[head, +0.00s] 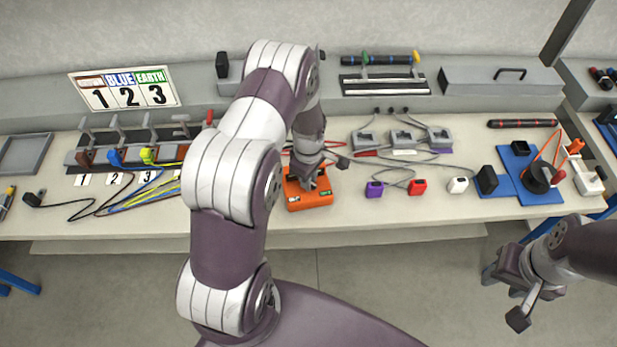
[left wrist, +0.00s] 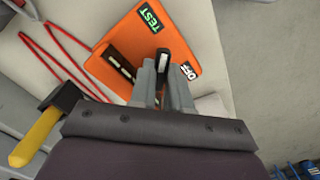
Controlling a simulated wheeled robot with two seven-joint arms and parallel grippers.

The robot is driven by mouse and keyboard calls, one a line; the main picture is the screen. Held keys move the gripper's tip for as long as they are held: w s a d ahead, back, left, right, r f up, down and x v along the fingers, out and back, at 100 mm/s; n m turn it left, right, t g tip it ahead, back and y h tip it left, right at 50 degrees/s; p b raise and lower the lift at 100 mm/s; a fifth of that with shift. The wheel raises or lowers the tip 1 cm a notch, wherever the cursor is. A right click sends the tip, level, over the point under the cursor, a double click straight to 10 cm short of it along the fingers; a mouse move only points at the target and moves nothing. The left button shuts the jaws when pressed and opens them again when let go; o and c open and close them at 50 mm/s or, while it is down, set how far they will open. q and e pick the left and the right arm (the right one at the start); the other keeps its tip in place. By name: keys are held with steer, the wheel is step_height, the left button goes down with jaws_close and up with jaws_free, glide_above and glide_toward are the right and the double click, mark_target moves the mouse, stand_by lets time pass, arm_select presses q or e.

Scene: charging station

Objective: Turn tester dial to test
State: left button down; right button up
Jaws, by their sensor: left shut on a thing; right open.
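The orange tester (head: 312,199) lies on the bench in the middle of the head view. In the left wrist view the tester (left wrist: 118,48) shows a green TEST label (left wrist: 149,17) and a white OFF label (left wrist: 187,71). My left gripper (head: 310,184) reaches down onto the tester; in the left wrist view its fingers (left wrist: 163,75) are shut on the black dial (left wrist: 162,56). Most of the dial is hidden between the fingers, and I cannot tell exactly which label it points to. My right gripper (head: 511,296) is open and empty, in front of the bench at right.
Red leads (left wrist: 58,55) run beside the tester. A yellow-handled tool (left wrist: 38,135) shows lower left in the wrist view. Several chargers (head: 403,139) and small coloured blocks (head: 417,187) lie right of the tester; coloured cables (head: 150,190) lie left. A blue mat (head: 520,175) is farther right.

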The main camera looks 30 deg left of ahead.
arm_select(q)
steer(key=shift+n, duration=0.3)
stand_by(0.4)
steer(key=c, duration=1.1)
jaws_free()
step_height(320, 180, up, 13)
steer(key=shift+f+b, duration=0.15)
steer(key=shift+b, duration=1)
